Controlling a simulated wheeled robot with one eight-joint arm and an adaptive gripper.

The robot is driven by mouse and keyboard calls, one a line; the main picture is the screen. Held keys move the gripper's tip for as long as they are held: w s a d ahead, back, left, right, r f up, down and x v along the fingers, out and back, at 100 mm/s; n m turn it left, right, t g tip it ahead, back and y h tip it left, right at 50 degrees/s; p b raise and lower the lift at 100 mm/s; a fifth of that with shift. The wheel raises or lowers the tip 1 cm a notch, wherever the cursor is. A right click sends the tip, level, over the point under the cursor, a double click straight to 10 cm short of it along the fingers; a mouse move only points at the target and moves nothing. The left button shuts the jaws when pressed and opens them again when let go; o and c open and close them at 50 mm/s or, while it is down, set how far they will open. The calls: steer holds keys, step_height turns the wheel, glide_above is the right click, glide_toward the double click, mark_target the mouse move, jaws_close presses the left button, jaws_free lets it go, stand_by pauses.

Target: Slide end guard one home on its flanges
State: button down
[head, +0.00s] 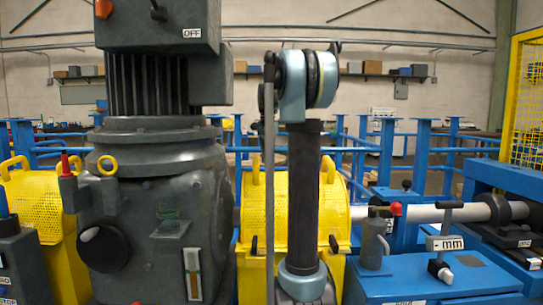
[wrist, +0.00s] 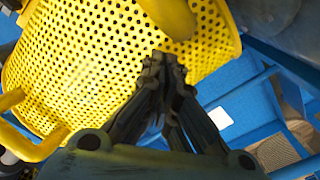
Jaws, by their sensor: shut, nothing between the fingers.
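A yellow perforated guard (head: 340,215) stands behind my arm in the head view, with a looped handle on each side of its top. A second yellow perforated guard (head: 32,200) is at the far left, partly behind the grey machine. I cannot tell which is end guard one. In the wrist view a yellow perforated guard (wrist: 85,60) fills the upper left, with one handle at lower left and a yellow bar at the top. My gripper (wrist: 168,70) has its fingertips together in front of the guard's perforated face, holding nothing. Contact cannot be judged. The flanges are not clearly visible.
A large dark grey motor and gearbox (head: 150,200) stands left of my arm. A white shaft (head: 425,213) runs right to a dark bearing (head: 508,210). A blue bench (head: 430,280) with a gauge and small can is at front right. Blue railings (head: 400,140) stand behind.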

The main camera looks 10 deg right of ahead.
steer(key=shift+s+a, duration=0.3)
steer(key=shift+a, duration=0.35)
steer(key=shift+s+a, duration=0.4)
steer(key=shift+a, duration=0.4)
steer(key=shift+w+d, duration=0.1)
steer(key=shift+d, duration=0.05)
